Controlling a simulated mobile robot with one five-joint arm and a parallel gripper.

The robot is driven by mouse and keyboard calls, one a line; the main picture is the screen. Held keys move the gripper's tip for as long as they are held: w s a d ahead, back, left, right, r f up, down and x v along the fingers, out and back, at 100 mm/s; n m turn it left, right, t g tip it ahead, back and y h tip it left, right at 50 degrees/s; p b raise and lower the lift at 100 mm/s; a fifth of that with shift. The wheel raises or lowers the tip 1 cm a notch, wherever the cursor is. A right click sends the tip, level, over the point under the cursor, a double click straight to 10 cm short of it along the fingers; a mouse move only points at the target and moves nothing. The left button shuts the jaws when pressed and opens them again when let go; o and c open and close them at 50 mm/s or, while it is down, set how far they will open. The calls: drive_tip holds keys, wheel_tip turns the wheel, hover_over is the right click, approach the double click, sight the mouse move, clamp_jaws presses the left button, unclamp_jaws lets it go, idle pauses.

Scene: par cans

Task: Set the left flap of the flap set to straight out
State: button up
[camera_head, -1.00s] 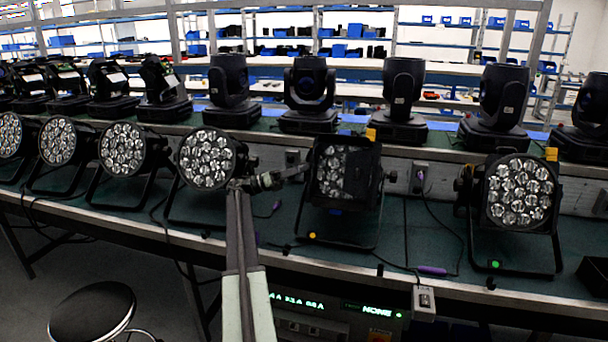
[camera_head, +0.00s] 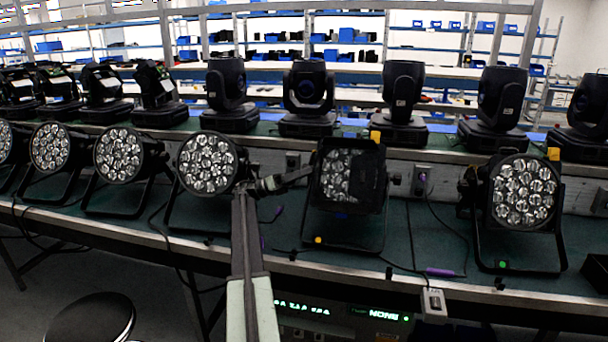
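The flap set is on the middle par can (camera_head: 347,195), a black lamp with a squarish frame around its lens and an orange tag on top. A dark flap (camera_head: 369,182) covers the right part of its lens. On the left, lens cells show uncovered; I cannot make out the left flap clearly against the black frame. My gripper (camera_head: 303,174), at the end of my arm, points right, with its tip close to the left edge of the frame. I cannot tell whether it touches. The fingers are small and dark, so their opening does not show.
Another par can (camera_head: 208,163) stands just left of my arm, and one (camera_head: 522,190) stands to the right. Moving-head lamps (camera_head: 310,90) line the shelf behind. Cables lie on the green bench (camera_head: 418,250). A round stool (camera_head: 90,322) stands at front left.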

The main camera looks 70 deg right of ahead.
drive_tip(key=b+v, duration=0.3)
drive_tip(key=v, duration=0.4)
drive_tip(key=shift+w+f, duration=0.2)
drive_tip(key=shift+w, duration=0.1)
